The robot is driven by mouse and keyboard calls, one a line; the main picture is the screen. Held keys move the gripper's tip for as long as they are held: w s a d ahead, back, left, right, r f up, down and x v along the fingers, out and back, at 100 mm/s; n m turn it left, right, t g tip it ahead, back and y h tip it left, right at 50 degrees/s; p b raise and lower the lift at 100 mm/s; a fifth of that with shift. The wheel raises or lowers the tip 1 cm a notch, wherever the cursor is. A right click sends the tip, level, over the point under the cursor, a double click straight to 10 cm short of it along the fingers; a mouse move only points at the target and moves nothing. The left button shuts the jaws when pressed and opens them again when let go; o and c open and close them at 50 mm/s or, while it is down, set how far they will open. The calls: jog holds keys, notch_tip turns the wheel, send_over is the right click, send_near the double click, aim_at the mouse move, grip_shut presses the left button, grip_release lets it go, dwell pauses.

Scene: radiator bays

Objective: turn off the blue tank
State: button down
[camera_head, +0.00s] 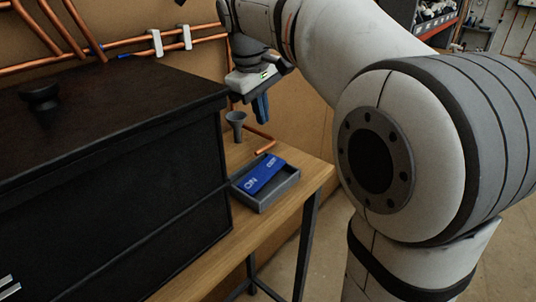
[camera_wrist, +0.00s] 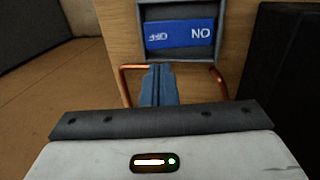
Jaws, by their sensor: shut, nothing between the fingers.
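A blue rocker switch (camera_head: 264,174) sits in a grey open-topped housing (camera_head: 290,184) on the wooden bench. It is marked ON at its near left end and OFF at its far right end. I cannot tell which end is pressed down. In the wrist view the switch (camera_wrist: 180,33) lies ahead of the fingertips with its lettering upside down, inside its housing (camera_wrist: 180,7). My gripper (camera_head: 262,108) points down above the bench, beyond the switch and apart from it. Its blue-grey fingers (camera_wrist: 158,72) are together and empty. No blue tank is recognisable in view.
A large black box (camera_head: 120,150) with a black knob (camera_head: 40,97) fills the left. A grey funnel-shaped piece (camera_head: 236,125) and a copper pipe (camera_head: 266,147) stand near the switch. Copper pipes (camera_head: 110,45) run along the back wall. The wooden bench (camera_head: 312,172) ends right of the housing.

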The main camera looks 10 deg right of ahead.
aim_at(271, 164)
jog(key=p+x, duration=0.1)
jog(key=x, duration=1.2)
jog(key=shift+s, duration=0.1)
